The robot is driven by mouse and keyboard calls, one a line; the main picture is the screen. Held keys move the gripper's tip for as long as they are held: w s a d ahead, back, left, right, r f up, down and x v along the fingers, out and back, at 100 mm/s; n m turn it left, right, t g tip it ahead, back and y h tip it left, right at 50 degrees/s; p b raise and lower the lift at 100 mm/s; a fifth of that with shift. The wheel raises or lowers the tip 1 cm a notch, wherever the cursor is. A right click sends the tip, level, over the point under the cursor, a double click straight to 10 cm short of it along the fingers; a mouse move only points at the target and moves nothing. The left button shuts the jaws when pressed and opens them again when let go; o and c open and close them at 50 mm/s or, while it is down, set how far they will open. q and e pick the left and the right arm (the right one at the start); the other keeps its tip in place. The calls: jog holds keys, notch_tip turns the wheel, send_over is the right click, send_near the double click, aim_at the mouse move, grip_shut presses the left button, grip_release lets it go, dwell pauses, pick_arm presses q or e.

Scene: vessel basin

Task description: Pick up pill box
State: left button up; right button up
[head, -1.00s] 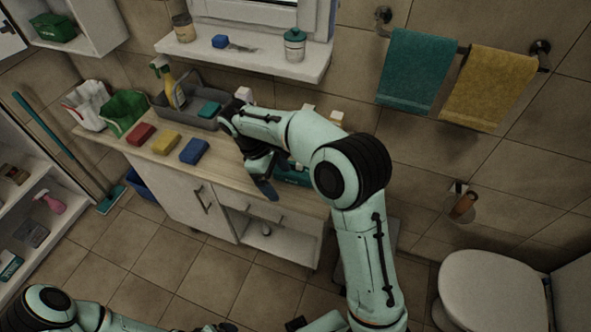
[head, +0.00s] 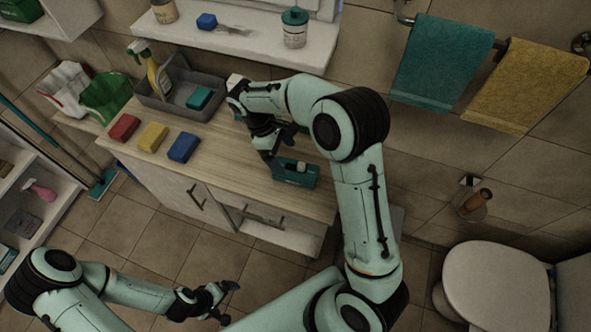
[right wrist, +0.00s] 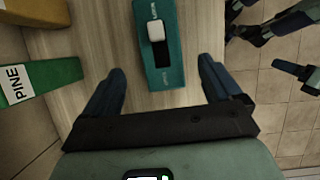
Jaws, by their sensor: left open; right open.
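A teal box (head: 297,178) with a white piece on top lies on the right part of the wooden counter; it is the likeliest pill box, though its print is too small to read. In the right wrist view the teal box (right wrist: 160,76) lies between the two spread fingers, with a dark recess beside the white piece. My right gripper (head: 270,152) is open just left of and above it in the head view; it shows open and empty in the right wrist view (right wrist: 162,66). My left gripper (head: 226,298) is open and low, in front of the cabinet.
Red (head: 124,128), yellow (head: 153,136) and blue (head: 183,147) sponges lie left on the counter (head: 225,165). A grey caddy (head: 178,100) with a spray bottle (head: 156,78) stands behind them. A toilet (head: 495,290) is at the right.

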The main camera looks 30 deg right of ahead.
aim_at(291, 167)
jog(key=x, duration=0.3)
jog(key=shift+w, duration=0.2)
jog(key=x, duration=0.5)
jog(key=shift+s+a+f, duration=0.1)
jog(key=shift+s+f, duration=0.1)
jog(key=c, duration=1.1)
